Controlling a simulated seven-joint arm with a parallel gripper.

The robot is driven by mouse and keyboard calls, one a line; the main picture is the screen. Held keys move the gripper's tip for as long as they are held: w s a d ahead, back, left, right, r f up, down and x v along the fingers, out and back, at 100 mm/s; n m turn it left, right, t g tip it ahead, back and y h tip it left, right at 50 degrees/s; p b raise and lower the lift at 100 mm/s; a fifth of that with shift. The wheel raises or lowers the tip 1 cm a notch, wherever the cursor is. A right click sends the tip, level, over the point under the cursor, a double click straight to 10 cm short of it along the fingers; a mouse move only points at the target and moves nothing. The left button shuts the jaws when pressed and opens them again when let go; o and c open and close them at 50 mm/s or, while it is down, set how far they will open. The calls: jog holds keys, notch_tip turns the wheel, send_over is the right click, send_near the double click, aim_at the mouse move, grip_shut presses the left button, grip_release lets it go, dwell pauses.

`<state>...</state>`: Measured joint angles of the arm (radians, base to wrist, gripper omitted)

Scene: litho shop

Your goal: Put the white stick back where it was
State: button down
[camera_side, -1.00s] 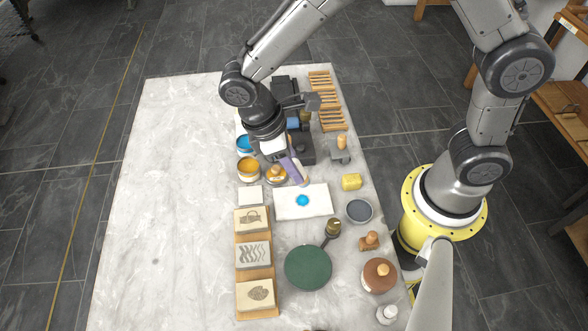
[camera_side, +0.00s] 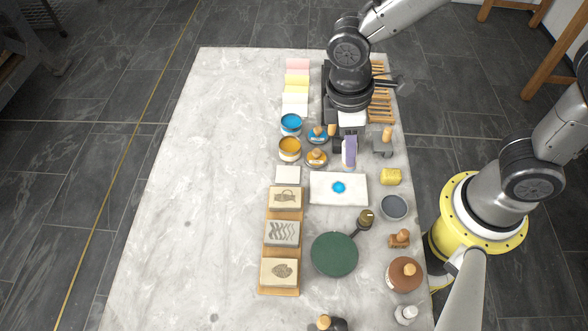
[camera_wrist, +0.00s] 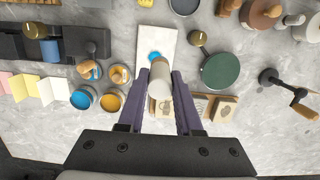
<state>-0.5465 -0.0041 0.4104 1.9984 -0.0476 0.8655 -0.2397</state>
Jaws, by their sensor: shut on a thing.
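My gripper (camera_wrist: 160,98) is shut on the white stick (camera_wrist: 159,92), a pale short cylinder between its two purple fingers in the wrist view. The stick points away from the wrist camera. In the side view my gripper (camera_side: 349,152) is above the table, between the black press and a white slab (camera_side: 322,197) with a blue spot. The stick is hidden or too small to make out there. The slab also shows beyond the fingers in the wrist view (camera_wrist: 146,45). I cannot tell the stick's height above the table.
Blue (camera_side: 291,125) and orange (camera_side: 290,149) ink tins stand left of my gripper, with wooden-knobbed daubers beside them. A yellow sponge (camera_side: 391,177) and grey dish (camera_side: 394,207) lie right. Carved stones (camera_side: 282,234) and a green disc (camera_side: 334,254) are nearer. The table's left side is clear.

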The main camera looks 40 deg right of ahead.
jog(key=shift+s+d+r+t+y, duration=0.2)
jog(key=shift+s+d+r, duration=0.1)
jog(key=shift+r, duration=0.35)
jog(key=shift+s+d+r+t+y, duration=0.1)
jog(key=shift+s+d+r+y, duration=0.15)
jog(key=shift+r, duration=0.35)
jog(key=shift+d+r, duration=0.1)
jog(key=shift+r, duration=0.2)
jog(key=w+a+f, duration=0.2)
jog(key=w+f, duration=0.1)
jog(key=w, duration=0.1)
jog(key=w+a+f, duration=0.2)
jog(key=w+f, duration=0.1)
jog(key=w, duration=0.1)
jog(key=w+a+f, duration=0.2)
jog(key=w+f, duration=0.2)
jog(key=shift+w+a, duration=0.2)
jog(key=shift+a, duration=0.1)
jog(key=shift+f, duration=1.5)
jog(key=c, duration=0.9)
grip_release()
jog(key=shift+f, duration=0.15)
jog(key=shift+o, duration=0.2)
